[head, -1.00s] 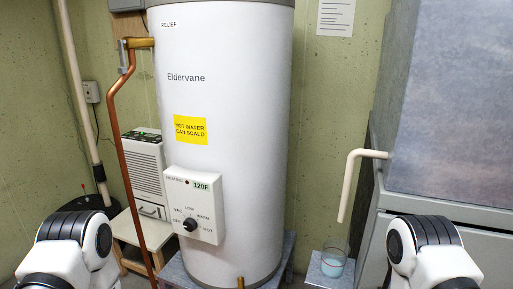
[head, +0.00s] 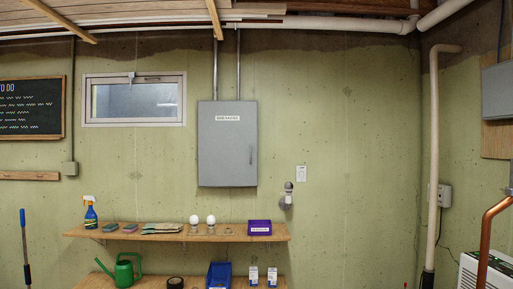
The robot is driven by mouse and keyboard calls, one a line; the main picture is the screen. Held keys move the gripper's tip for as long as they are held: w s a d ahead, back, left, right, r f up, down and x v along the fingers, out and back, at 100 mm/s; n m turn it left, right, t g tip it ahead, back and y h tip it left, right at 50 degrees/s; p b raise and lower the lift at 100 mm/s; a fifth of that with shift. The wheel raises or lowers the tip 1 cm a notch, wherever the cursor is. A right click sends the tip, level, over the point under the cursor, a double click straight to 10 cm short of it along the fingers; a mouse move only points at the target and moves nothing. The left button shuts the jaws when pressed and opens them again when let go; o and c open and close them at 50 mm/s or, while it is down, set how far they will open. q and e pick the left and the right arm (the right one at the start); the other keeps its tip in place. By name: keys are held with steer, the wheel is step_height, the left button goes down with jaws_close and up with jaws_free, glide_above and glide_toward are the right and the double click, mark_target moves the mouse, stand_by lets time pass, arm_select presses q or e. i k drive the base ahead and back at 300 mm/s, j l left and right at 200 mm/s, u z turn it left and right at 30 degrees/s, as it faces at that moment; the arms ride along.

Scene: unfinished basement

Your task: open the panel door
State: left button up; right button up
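A grey metal panel (head: 227,160) labelled as breakers hangs on the green wall, left of the picture's middle in the head view. Its door looks closed. A small dark handle or latch shows near the door's right edge. Two conduits rise from its top to the ceiling. Neither of my grippers is in the head view.
A wooden shelf (head: 180,234) below the panel holds a spray bottle (head: 90,214), sponges, bulbs and a purple box (head: 260,228). A lower shelf holds a green watering can (head: 122,271) and a blue bin (head: 219,275). A copper pipe (head: 487,232) stands at far right.

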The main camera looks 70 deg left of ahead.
mark_target(227, 130)
steer(key=u, duration=2.4)
